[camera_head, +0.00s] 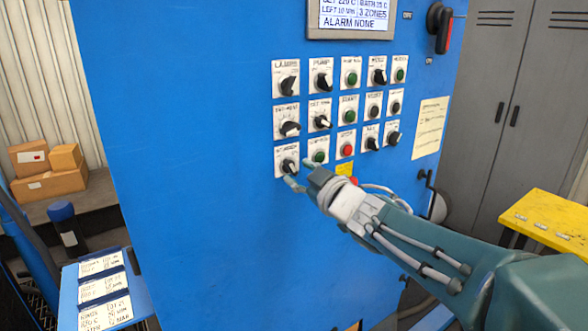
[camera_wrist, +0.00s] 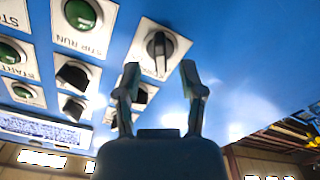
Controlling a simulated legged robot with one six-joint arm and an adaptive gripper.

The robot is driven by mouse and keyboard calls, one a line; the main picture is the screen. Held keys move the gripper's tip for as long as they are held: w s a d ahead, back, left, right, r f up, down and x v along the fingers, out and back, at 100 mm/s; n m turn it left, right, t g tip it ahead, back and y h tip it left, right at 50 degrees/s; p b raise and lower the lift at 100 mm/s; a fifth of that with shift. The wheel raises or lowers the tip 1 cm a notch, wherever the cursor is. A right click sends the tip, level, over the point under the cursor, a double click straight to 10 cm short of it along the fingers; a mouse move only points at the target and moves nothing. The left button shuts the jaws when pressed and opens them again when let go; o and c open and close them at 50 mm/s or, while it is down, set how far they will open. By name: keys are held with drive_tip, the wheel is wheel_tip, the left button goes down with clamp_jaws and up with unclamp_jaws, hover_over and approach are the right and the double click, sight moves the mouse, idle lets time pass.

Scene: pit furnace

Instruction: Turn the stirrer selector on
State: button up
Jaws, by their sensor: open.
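The stirrer selector is the black knob (camera_head: 288,165) on a white plate at the bottom left of the control grid on the blue panel; its label is too blurred to read surely. In the wrist view the knob (camera_wrist: 160,47) shows at top centre, its grip bar roughly upright in the picture. My gripper (camera_head: 300,174) is open in front of the panel, its fingertips close to the knob at its lower right. In the wrist view my gripper (camera_wrist: 160,67) has its fingers spread to either side below the knob, with nothing between them. Contact cannot be told.
A green button (camera_head: 319,156) sits right of the selector, and a red button (camera_head: 347,150) is farther right. Another black selector (camera_head: 289,128) is just above. A display (camera_head: 350,17) tops the panel. Grey cabinets (camera_head: 515,100) and a yellow table (camera_head: 548,225) stand at right.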

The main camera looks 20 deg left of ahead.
drive_tip(key=shift+x, duration=1.45)
drive_tip(key=shift+s, duration=0.1)
clamp_jaws()
drive_tip(key=shift+m, duration=0.4)
drive_tip(key=m, duration=0.5)
drive_tip(key=shift+m, duration=0.3)
drive_tip(key=m, duration=0.5)
drive_tip(key=shift+d+m, duration=0.15)
drive_tip(key=shift+m, duration=0.15)
